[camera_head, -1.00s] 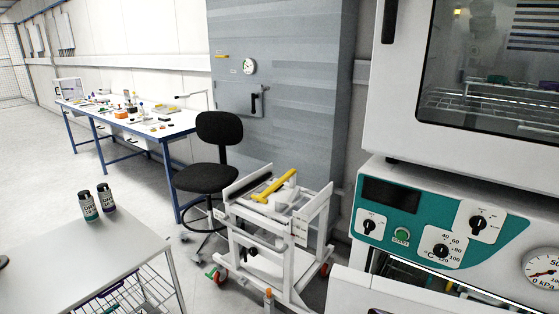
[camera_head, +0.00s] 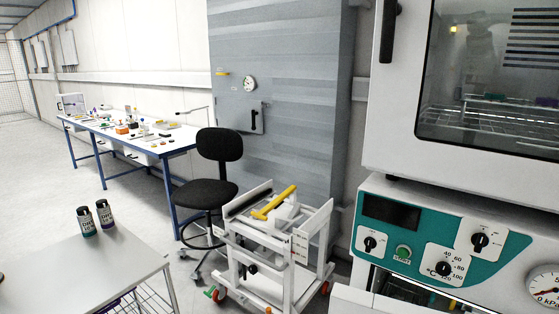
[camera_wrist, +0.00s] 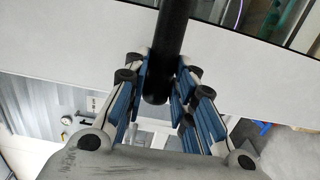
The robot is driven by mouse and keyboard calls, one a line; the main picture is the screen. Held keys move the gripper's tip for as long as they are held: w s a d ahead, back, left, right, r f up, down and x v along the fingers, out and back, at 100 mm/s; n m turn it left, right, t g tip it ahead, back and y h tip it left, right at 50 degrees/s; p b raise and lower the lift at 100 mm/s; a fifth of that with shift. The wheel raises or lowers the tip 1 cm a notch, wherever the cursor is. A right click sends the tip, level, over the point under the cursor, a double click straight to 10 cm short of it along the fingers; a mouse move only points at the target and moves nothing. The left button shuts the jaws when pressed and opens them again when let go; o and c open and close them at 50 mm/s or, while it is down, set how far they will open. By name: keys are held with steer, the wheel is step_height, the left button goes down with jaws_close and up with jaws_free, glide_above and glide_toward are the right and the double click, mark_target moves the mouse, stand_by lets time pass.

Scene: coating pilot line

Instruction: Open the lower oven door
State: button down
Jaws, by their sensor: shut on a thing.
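In the wrist view my gripper (camera_wrist: 160,78) has its blue-padded fingers closed on both sides of a black bar handle (camera_wrist: 176,28). The handle is on a white door (camera_wrist: 90,38) with a dark window at the upper right. In the head view the lower oven's teal control panel (camera_head: 490,240) sits above the white top of the lower door (camera_head: 358,300). A dark strip shows between that panel and the door top. The rest of the lower door and my gripper are outside the head view.
The upper oven door (camera_head: 395,130) is shut, with its own black handle (camera_head: 390,28). A white cart (camera_head: 272,240) stands left of the oven. A black chair (camera_head: 210,185), a side table (camera_head: 85,265) with two bottles, and a long bench (camera_head: 125,125) stand further left.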

steer(key=s+a+n+t+y+p, duration=0.1)
steer(key=s+p, duration=0.1)
steer(key=s, duration=0.4)
steer(key=shift+a, duration=0.4)
stand_by(0.5)
steer(key=shift+s+p, duration=0.2)
steer(key=shift+p, duration=0.1)
steer(key=s+a+y+p, duration=0.1)
steer(key=s, duration=0.5)
steer(key=shift+a+n+t+p, duration=0.2)
steer(key=shift+n+t+p, duration=0.1)
steer(key=shift+n+p, duration=0.1)
stand_by(0.4)
steer(key=shift+s, duration=0.1)
steer(key=s+a+y+b, duration=0.1)
steer(key=s, duration=0.5)
steer(key=shift+n+t+y, duration=0.3)
steer(key=shift+n, duration=0.1)
stand_by(0.6)
